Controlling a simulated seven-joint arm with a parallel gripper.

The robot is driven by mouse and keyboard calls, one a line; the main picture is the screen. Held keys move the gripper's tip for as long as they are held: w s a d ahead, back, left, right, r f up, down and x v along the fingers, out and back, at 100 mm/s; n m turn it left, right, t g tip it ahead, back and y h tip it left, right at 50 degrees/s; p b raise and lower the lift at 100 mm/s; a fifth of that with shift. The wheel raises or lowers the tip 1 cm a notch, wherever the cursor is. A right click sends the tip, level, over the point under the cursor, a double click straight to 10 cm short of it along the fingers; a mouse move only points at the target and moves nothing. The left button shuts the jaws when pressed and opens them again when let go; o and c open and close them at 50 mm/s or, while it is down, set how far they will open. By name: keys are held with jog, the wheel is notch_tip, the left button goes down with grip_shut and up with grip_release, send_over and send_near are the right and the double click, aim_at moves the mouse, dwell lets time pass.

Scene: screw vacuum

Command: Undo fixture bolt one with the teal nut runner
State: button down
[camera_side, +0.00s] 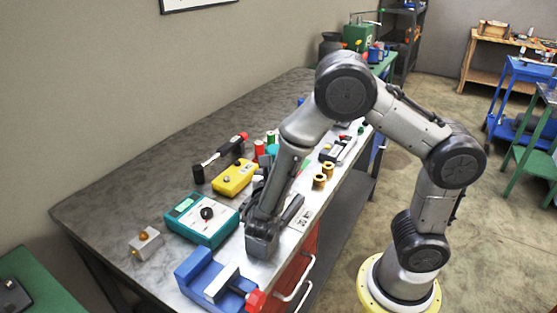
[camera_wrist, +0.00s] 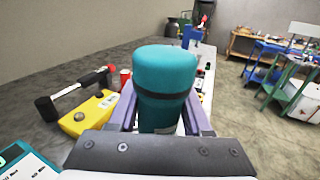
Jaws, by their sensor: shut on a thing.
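The teal nut runner (camera_wrist: 166,75) stands as a rounded teal cylinder with a darker band in the wrist view. My gripper (camera_wrist: 162,112) is shut on it, with one purple-grey finger on each side. Its lower end is hidden behind the gripper body. In the side view my arm reaches down over the front of the bench and hides most of the grip. A small metal block with brass-coloured knobs (camera_side: 146,242) sits at the bench's left; I cannot tell whether one of them is fixture bolt one.
A teal meter box (camera_side: 201,219), a blue vise (camera_side: 207,277), a yellow box (camera_side: 234,178) and a black-and-red tool (camera_side: 221,156) crowd the bench near my arm. Brass cylinders (camera_side: 319,181) stand to the right. The back left of the grey benchtop (camera_side: 130,178) is clear.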

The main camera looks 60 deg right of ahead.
jog(key=shift+r, duration=2.25)
